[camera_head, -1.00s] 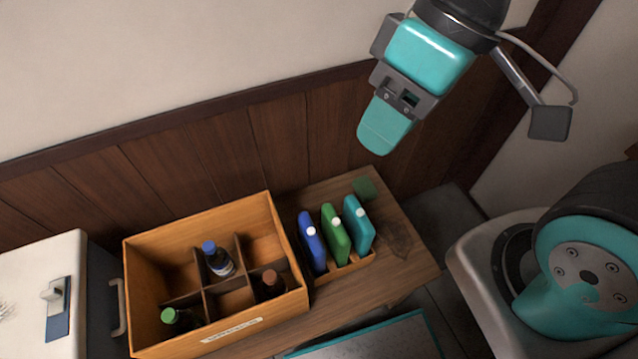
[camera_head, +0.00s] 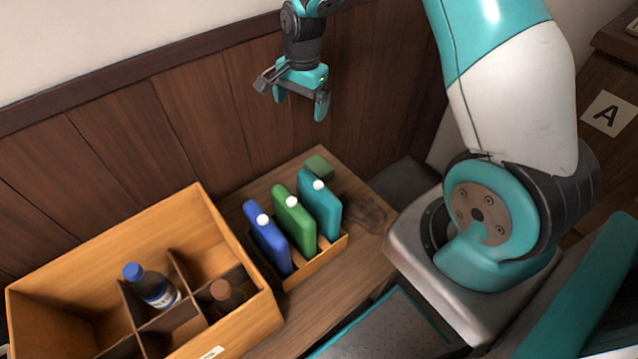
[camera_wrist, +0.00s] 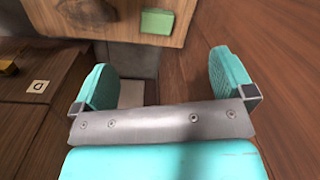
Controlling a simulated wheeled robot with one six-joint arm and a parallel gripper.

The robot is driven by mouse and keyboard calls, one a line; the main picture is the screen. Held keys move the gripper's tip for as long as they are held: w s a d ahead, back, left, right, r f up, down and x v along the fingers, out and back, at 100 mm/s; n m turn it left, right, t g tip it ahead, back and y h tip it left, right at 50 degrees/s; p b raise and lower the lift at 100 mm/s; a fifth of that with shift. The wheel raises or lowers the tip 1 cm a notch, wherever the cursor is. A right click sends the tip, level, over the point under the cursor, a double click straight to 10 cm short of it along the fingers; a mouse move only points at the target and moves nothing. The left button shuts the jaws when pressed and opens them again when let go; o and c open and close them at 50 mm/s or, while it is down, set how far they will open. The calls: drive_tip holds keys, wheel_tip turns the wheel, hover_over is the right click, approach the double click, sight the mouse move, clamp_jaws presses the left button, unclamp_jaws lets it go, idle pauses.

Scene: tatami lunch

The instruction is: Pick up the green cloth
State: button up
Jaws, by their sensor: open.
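The green cloth (camera_head: 320,167) is a small folded green block at the back corner of the wooden table, behind the teal case. It also shows in the wrist view (camera_wrist: 157,21), near the table's edge, beyond my fingertips. My gripper (camera_head: 299,101) is open and empty, in the air above and slightly left of the cloth in the head view.
A rack (camera_head: 316,262) with blue (camera_head: 268,240), green (camera_head: 294,222) and teal (camera_head: 319,207) cases stands just in front of the cloth. A divided wooden crate (camera_head: 60,285) with bottles is at left. The panelled wall (camera_head: 190,120) rises close behind.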

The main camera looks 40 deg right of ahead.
drive_tip(key=w+d+f+m+b, duration=0.15)
drive_tip(key=d+f+m, duration=0.35)
drive_tip(key=f, duration=0.6)
drive_tip(key=n+b, duration=0.1)
drive_tip(key=b, duration=0.2)
approach(319, 165)
drive_tip(key=shift+h, duration=0.4)
drive_tip(key=f, duration=0.2)
drive_tip(key=a+f, duration=0.1)
drive_tip(key=f, duration=0.2)
drive_tip(key=shift+a+f, duration=0.1)
drive_tip(key=f, duration=0.3)
drive_tip(key=f+b, duration=0.1)
drive_tip(key=f, duration=0.1)
drive_tip(key=shift+w+d+f, duration=0.15)
drive_tip(key=shift+d+f, duration=0.05)
drive_tip(key=shift+f, duration=0.2)
drive_tip(key=c, duration=0.6)
drive_tip(key=shift+r, duration=0.1)
drive_tip(key=shift+c, duration=0.2)
wheel_tip(319, 165, up, 20)
drive_tip(key=p, duration=0.3)
drive_tip(key=shift+p, duration=0.35)
